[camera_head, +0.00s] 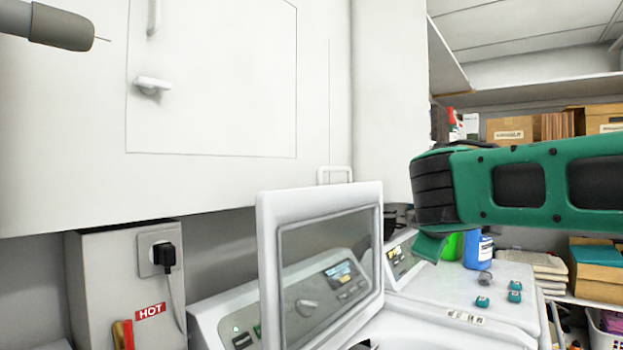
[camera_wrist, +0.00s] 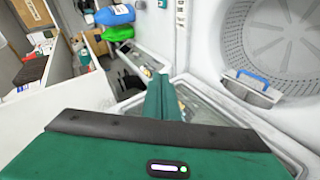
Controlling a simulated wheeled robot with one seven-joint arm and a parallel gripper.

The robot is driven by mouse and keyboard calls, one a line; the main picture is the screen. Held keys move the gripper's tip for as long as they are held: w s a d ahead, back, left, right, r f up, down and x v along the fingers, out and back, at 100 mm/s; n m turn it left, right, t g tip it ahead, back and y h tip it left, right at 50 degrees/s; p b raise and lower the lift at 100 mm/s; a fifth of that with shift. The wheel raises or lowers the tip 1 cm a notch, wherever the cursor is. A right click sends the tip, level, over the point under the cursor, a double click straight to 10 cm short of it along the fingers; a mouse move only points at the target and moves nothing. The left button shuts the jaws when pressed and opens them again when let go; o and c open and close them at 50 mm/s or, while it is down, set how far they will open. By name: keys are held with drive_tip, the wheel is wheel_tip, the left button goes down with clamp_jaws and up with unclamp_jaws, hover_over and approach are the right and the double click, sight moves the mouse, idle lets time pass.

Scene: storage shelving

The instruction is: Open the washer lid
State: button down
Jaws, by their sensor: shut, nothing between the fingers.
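The washer lid (camera_head: 267,265), a white frame around a grey see-through window, stands raised and nearly upright in the head view. In the wrist view the lid (camera_wrist: 262,125) lies behind my fingers, and the washer's round drum (camera_wrist: 265,35) is uncovered beside it. My green gripper (camera_head: 430,246) is to the right of the lid in the head view, fingers pointing down. In the wrist view my gripper (camera_wrist: 165,97) is shut and empty, its fingers overlapping the lid's window. I cannot tell whether they touch the lid.
White cabinets (camera_head: 210,80) hang above the washer. A second white machine (camera_head: 465,292) stands to the right, with small teal items and a blue bottle (camera_head: 478,250) on top. Shelves with cardboard boxes (camera_head: 512,130) are at the far right. A plugged outlet (camera_head: 156,252) is at the left.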

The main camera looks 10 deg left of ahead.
drive_tip(key=s+a+r+n+t+y, duration=0.1)
drive_tip(key=a+r+n+t, duration=0.3)
drive_tip(key=a, duration=0.6)
drive_tip(key=s+a+r+n+y, duration=0.1)
drive_tip(key=a+r, duration=0.6)
drive_tip(key=a, duration=0.2)
drive_tip(key=s+a+r+n+t+y, duration=0.1)
drive_tip(key=a+r+n+t, duration=0.3)
drive_tip(key=a, duration=0.6)
drive_tip(key=shift+m+g, duration=0.4)
drive_tip(key=shift+g, duration=0.5)
drive_tip(key=w, duration=0.9)
drive_tip(key=shift+w+d+r, duration=0.15)
drive_tip(key=shift+d+r, duration=0.15)
drive_tip(key=shift+d, duration=0.1)
